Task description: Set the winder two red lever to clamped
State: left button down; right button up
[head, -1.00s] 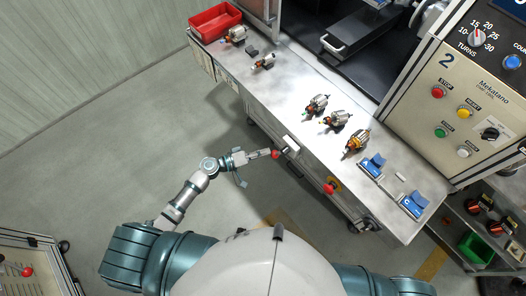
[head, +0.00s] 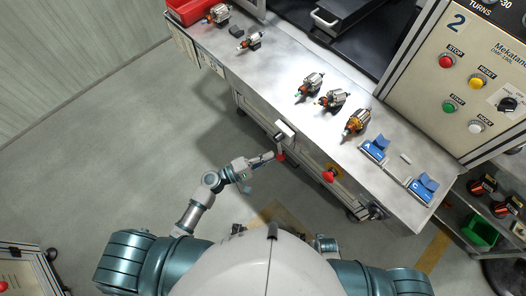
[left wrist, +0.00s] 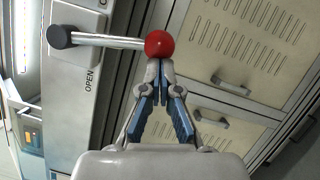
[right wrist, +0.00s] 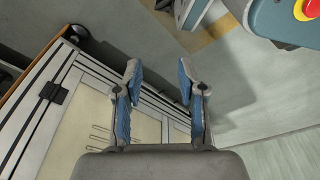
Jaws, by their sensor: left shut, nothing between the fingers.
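The red lever's ball knob (left wrist: 159,44) shows in the left wrist view, on a metal rod running left to a dark pivot (left wrist: 60,36). The pivot sits on a pale plate marked OPEN. In the head view the knob (head: 281,156) hangs below the white plate (head: 285,130) on the bench front. My left gripper (left wrist: 158,68) is shut and empty, its fingertips at the knob; I cannot tell whether they touch it. It also shows in the head view (head: 271,158). My right gripper (right wrist: 157,68) is open and empty, away from the lever. The winder panel (head: 465,95) bears a 2.
A red knob (head: 330,176) sits on the bench front, right of the lever. The bench top (head: 285,65) carries several armatures, blue holders and a red bin (head: 188,10). A pale cabinet (right wrist: 55,140) is near my right gripper. Open floor lies left of the bench.

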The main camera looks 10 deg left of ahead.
pick_arm(q)
jog(key=shift+s+d+r+n+t+b, duration=0.1)
jog(key=shift+s+d+n+t+b, duration=0.25)
jog(key=shift+d+n, duration=0.3)
jog(key=shift+s+d+r+n+t+b, duration=0.2)
jog(key=shift+s+d+n, duration=0.25)
jog(key=shift+n, duration=0.4)
pick_arm(e)
jog(key=shift+w+a+r, duration=0.1)
jog(key=shift+w+r, duration=0.25)
jog(key=shift+r, duration=0.3)
jog(key=shift+w+r, duration=0.3)
jog(key=shift+r, duration=0.3)
jog(key=shift+w+a+r, duration=0.1)
jog(key=shift+w+r, duration=0.25)
jog(key=shift+r, duration=0.3)
pick_arm(q)
jog(key=shift+f, duration=0.15)
jog(key=shift+f, duration=0.15)
